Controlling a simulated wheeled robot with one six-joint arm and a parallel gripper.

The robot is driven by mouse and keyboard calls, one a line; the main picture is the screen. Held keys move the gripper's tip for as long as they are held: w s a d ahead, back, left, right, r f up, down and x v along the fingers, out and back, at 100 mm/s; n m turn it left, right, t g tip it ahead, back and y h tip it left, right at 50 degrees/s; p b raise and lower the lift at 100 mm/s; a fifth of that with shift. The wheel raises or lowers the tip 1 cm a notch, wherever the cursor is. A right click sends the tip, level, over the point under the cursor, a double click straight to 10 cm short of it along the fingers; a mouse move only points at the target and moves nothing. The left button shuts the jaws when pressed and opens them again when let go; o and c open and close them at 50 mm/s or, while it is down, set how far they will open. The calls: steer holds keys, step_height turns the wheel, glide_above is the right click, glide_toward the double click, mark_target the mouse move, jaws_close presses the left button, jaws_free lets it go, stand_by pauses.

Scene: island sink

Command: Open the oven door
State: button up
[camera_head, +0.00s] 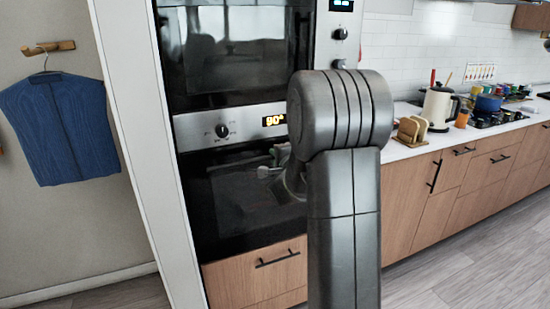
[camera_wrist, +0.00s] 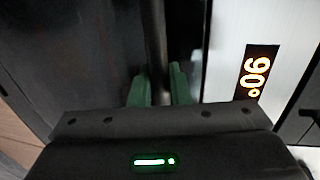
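The oven (camera_head: 245,190) is built into a tall cabinet, and its dark glass door looks closed in the head view. My gripper (camera_head: 270,170) is in front of the top of this door, partly hidden by my arm. In the wrist view, its green fingers (camera_wrist: 158,88) stand close together on either side of the dark bar of the door handle (camera_wrist: 156,40). The fingers look shut on the bar, though their contact is hard to see. The lit oven display (camera_wrist: 253,75) is to the right of the fingers; it also shows in the head view (camera_head: 273,120).
A second appliance (camera_head: 235,50) sits above the oven, and a wooden drawer (camera_head: 262,275) sits below. A counter (camera_head: 420,145) with a kettle (camera_head: 438,107) runs along the right. A blue garment (camera_head: 62,128) hangs at left. Floor is clear at lower right.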

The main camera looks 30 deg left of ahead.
jaws_close()
steer(key=shift+f, duration=0.1)
